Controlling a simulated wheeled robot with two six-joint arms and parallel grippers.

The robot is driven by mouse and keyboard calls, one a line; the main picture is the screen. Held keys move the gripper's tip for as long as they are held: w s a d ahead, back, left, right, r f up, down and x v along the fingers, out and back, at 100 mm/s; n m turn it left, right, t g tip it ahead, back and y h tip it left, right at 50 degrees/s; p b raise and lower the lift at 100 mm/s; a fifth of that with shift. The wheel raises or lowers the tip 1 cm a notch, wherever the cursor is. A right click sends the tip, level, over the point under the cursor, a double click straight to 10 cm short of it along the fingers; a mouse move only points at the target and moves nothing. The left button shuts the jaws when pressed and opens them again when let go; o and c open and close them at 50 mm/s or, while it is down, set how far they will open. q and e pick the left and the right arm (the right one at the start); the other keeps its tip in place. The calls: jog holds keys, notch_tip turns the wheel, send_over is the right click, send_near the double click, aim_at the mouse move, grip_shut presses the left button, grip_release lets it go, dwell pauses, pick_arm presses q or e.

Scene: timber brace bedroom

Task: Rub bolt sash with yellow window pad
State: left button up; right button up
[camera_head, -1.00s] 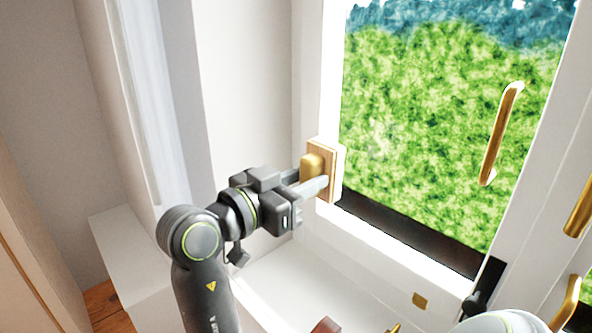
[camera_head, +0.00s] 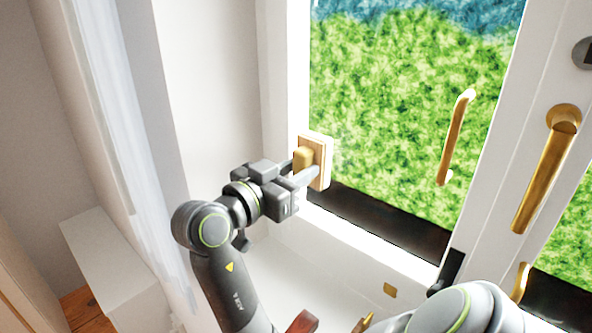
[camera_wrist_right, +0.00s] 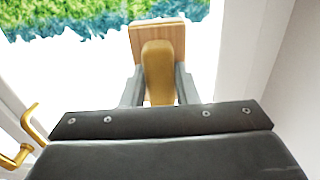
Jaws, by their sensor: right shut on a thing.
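The yellow window pad is a pale wooden block (camera_head: 322,162) with a yellow grip (camera_head: 302,158). My right gripper (camera_head: 304,166) is shut on the grip. The block faces the left edge of the sash pane (camera_head: 390,110), low down; I cannot tell whether it touches the glass. In the right wrist view the wooden block (camera_wrist_right: 144,33) shows beyond the grip, between the two fingers (camera_wrist_right: 159,88). The sash has a gold bar handle (camera_head: 455,138) on its right part and a dark bolt (camera_head: 450,270) at its lower right. My left gripper is not seen.
A gold lever handle (camera_head: 543,175) is on the frame at right. The white sill (camera_head: 290,262) below carries a small gold piece (camera_head: 390,290). A red-brown object (camera_head: 302,321) shows at the bottom edge. A pale curtain (camera_head: 115,110) hangs at left.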

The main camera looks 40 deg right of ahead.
jog(key=shift+d, duration=0.1)
jog(key=shift+d+p, duration=0.35)
jog(key=shift+d, duration=0.55)
dwell(0.3)
jog(key=s, duration=0.4)
jog(key=shift+d+r, duration=0.1)
jog(key=shift+d, duration=0.05)
jog(key=shift+w, duration=0.15)
jog(key=shift+w, duration=1.9)
